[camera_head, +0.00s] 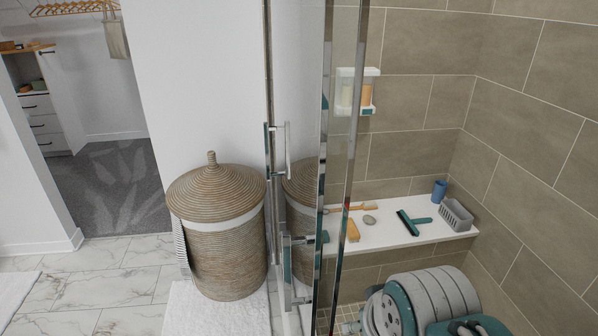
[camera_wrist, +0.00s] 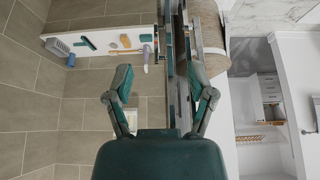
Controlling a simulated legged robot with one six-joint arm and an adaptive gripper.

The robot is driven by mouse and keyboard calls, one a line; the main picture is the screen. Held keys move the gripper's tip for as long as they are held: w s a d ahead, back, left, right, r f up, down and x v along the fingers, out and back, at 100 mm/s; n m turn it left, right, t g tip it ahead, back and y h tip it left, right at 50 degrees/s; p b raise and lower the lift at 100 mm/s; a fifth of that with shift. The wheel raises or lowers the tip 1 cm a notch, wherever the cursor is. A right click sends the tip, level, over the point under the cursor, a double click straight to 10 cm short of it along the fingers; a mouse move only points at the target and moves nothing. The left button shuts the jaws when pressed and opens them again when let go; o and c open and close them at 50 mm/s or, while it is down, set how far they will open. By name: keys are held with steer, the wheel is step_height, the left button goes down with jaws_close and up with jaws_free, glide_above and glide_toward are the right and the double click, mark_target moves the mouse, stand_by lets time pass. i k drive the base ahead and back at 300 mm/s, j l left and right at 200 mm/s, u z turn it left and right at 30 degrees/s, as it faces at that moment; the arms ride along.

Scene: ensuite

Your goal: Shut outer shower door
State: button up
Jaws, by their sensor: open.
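The glass shower doors (camera_head: 324,160) show nearly edge-on in the head view, with upright chrome edges; I cannot tell for sure which panel is the outer one. Chrome bar handles show on the glass, an upper one (camera_head: 287,150) and a lower one (camera_head: 287,268). In the wrist view the door edges (camera_wrist: 174,75) run between the fingers of my gripper (camera_wrist: 164,92). The gripper is open, with one teal fingertip on each side of these edges; contact is not clear. My grey and teal arm shows at the lower right of the head view.
A lidded wicker basket (camera_head: 217,235) stands left of the doors on a white mat (camera_head: 215,315). To the right, a white shelf (camera_head: 400,232) holds a squeegee (camera_head: 412,223), a grey basket (camera_head: 456,215) and a blue cup (camera_head: 439,190). Marble floor (camera_head: 90,280) is clear at left.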

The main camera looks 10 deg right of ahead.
mark_target(299, 216)
steer(key=j, duration=0.7)
steer(key=i+j, duration=0.1)
steer(key=j, duration=0.45)
steer(key=i+j, duration=0.1)
steer(key=j, duration=0.45)
steer(key=i+j+z, duration=0.1)
steer(key=j, duration=0.45)
steer(key=i+j, duration=0.35)
steer(key=i, duration=0.15)
steer(key=i+j, duration=0.35)
steer(key=i, duration=0.2)
